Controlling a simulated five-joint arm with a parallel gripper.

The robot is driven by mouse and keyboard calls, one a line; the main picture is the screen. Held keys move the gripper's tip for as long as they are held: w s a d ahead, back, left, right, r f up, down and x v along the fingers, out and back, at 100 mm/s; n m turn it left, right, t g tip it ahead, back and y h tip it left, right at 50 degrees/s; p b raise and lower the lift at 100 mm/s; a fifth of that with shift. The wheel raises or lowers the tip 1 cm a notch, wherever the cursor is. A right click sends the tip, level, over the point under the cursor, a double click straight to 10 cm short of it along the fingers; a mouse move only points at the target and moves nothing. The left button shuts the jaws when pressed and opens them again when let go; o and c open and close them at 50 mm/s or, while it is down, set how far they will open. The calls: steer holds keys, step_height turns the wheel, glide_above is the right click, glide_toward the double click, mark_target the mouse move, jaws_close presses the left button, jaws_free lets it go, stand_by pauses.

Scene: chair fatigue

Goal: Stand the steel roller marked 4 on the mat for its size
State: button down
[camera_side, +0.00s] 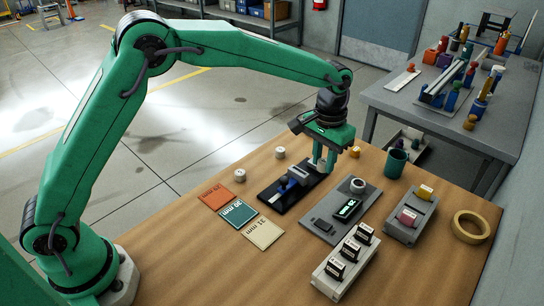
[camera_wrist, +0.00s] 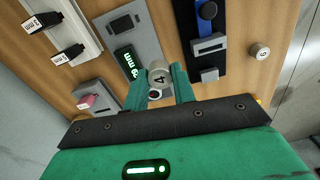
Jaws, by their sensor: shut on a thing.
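The steel roller marked 4 (camera_wrist: 160,77) is between my fingers in the wrist view, its numbered end showing. My gripper (camera_side: 321,166) is shut on it, at the far end of the black fixture in the side view. Three mats lie flat in a row to the left: orange (camera_side: 215,196), teal (camera_side: 238,213) and tan (camera_side: 261,234). They bear mm labels that I cannot read surely, and nothing stands on them.
A grey gauge (camera_side: 323,229) has a lit green display and a round white part. Pale rollers (camera_side: 240,175) (camera_side: 280,153) stand near the back edge. A card rack (camera_side: 345,262), block tray (camera_side: 411,223), teal cup (camera_side: 396,163) and tape roll (camera_side: 470,226) are rightward.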

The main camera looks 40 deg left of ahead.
steer(key=shift+s+a, duration=0.1)
steer(key=shift+s+a+r, duration=0.2)
steer(key=shift+s+a, duration=0.1)
steer(key=shift+s, duration=0.15)
steer(key=s+a, duration=0.5)
steer(key=s, duration=0.5)
steer(key=s+a+f, duration=0.1)
steer(key=s+a, duration=0.4)
steer(key=s, duration=0.5)
steer(key=shift+s, duration=0.3)
steer(key=shift+a+f, duration=0.1)
steer(key=shift+a, duration=0.05)
glide_above(217, 196)
step_height(217, 196, down, 7)
steer(key=shift+r, duration=0.1)
steer(key=shift+f, duration=2)
steer(key=shift+f, duration=0.2)
